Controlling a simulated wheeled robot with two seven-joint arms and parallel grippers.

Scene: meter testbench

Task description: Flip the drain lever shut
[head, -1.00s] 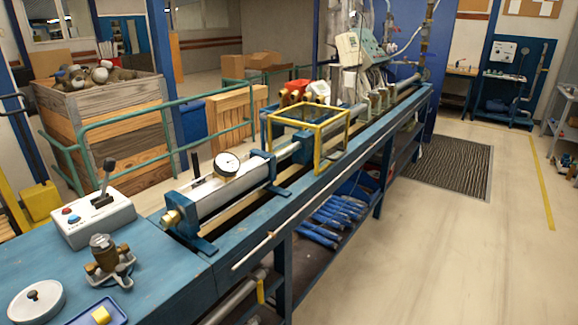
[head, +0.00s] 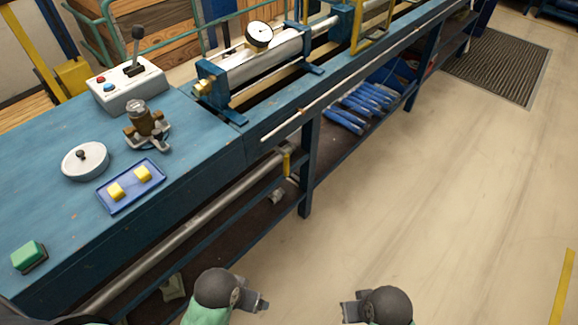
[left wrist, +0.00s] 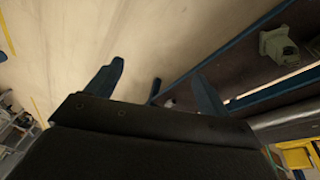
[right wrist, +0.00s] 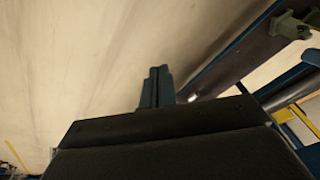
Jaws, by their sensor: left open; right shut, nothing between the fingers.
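A small yellow lever (head: 287,162) hangs at the far end of the grey pipe (head: 205,212) under the front of the blue bench; it looks like the drain lever. It points down, across the pipe's line. My left gripper (head: 259,303) is at the bottom of the head view, out over the floor and well apart from the lever. In the left wrist view its fingers (left wrist: 160,78) are spread and empty. My right gripper (head: 350,309) is to its right, also over the floor. In the right wrist view its fingers (right wrist: 158,85) are together with nothing between them.
The blue bench (head: 60,215) carries a control box (head: 128,88), a brass meter (head: 147,125), a round lidded dish (head: 85,161), a blue tray (head: 133,198) and a green button (head: 29,256). A bench leg (head: 306,170) stands right of the lever. The floor (head: 430,200) is clear.

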